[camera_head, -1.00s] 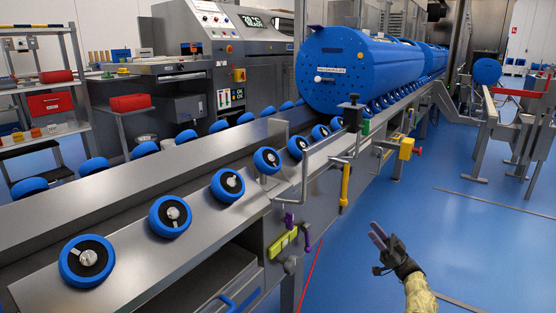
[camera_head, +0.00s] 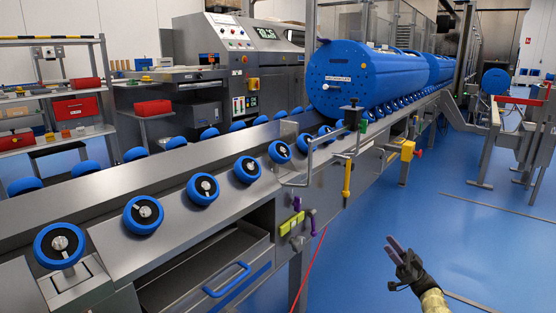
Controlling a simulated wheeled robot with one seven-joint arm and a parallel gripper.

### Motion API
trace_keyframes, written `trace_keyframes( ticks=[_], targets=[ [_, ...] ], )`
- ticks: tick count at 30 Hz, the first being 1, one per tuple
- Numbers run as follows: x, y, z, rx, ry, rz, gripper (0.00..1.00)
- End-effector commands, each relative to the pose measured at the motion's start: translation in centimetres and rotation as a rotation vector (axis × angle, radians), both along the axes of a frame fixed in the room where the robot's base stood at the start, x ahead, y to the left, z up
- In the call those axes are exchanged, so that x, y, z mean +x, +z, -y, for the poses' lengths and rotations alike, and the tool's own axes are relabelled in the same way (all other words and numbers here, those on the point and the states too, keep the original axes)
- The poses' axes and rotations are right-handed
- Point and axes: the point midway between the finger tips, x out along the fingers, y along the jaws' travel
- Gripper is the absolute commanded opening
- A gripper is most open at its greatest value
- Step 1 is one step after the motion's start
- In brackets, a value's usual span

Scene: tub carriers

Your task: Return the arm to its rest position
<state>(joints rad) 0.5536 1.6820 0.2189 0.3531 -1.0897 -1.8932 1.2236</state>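My gripper (camera_head: 394,246) is at the lower right of the head view, at the end of my tan and black arm. It is raised over the open blue floor, to the right of the conveyor, and touches nothing that I can see. Its two slim purple-grey fingers point up and to the left. They look close together, and whether there is a gap between them is too small to tell. No object shows between them.
A steel roller conveyor (camera_head: 95,197) with blue wheels runs from the lower left to the back. Large blue drums (camera_head: 365,78) lie on it. A yellow handle (camera_head: 347,180) hangs on its side. A metal stand (camera_head: 492,140) is at right. The floor (camera_head: 470,225) between is clear.

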Motion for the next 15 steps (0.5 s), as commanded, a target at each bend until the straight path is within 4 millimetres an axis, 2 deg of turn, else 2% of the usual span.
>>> trace_keyframes(
  ticks=[8,15],
  targets=[
    [2.3,2.6,-0.9,0.019,-0.057,-0.034,0.38],
    [5.4,6.0,-2.1,0.037,-0.143,-0.092,0.38]
  ],
)
